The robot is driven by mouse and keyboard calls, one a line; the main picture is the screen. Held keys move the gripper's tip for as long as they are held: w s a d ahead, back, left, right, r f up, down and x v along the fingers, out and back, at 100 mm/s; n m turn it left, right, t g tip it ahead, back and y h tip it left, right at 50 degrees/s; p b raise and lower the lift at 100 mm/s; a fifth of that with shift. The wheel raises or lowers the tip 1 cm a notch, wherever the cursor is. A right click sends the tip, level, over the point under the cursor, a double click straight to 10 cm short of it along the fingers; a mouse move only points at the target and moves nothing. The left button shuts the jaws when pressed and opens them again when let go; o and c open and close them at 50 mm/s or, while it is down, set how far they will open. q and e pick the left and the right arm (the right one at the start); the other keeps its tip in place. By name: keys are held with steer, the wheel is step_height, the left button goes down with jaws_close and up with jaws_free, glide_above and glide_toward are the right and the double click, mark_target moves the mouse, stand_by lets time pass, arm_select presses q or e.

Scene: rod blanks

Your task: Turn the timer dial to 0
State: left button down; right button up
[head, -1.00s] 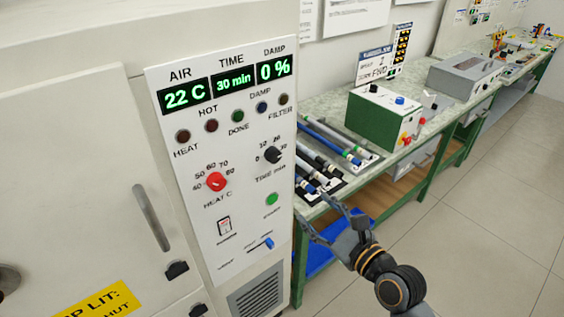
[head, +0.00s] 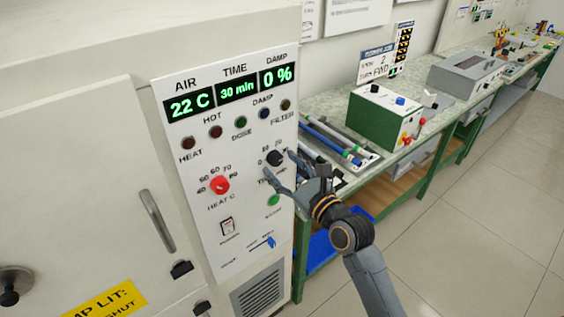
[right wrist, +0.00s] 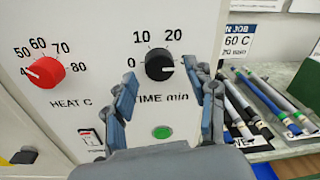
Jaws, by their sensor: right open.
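The timer dial (head: 274,158) is a black knob on the white control panel (head: 205,145). In the right wrist view the dial (right wrist: 158,62) has a white mark pointing right, and the 0, 10 and 20 labels show around it. The TIME display (head: 237,90) reads 30 min. My right gripper (head: 279,167) is open in front of the panel, its fingers just below and to the right of the dial. My left gripper is out of view.
The red HEAT C dial (head: 219,185) is left of the timer dial. A green button (head: 273,200) sits below it, with a rocker switch (head: 227,226) and a blue slider (head: 270,241) lower. A bench (head: 333,103) with rods stands to the right.

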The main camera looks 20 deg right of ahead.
steer(key=shift+w+a, duration=0.15)
steer(key=shift+w, duration=0.3)
steer(key=shift+c, duration=0.2)
steer(key=c, duration=1.1)
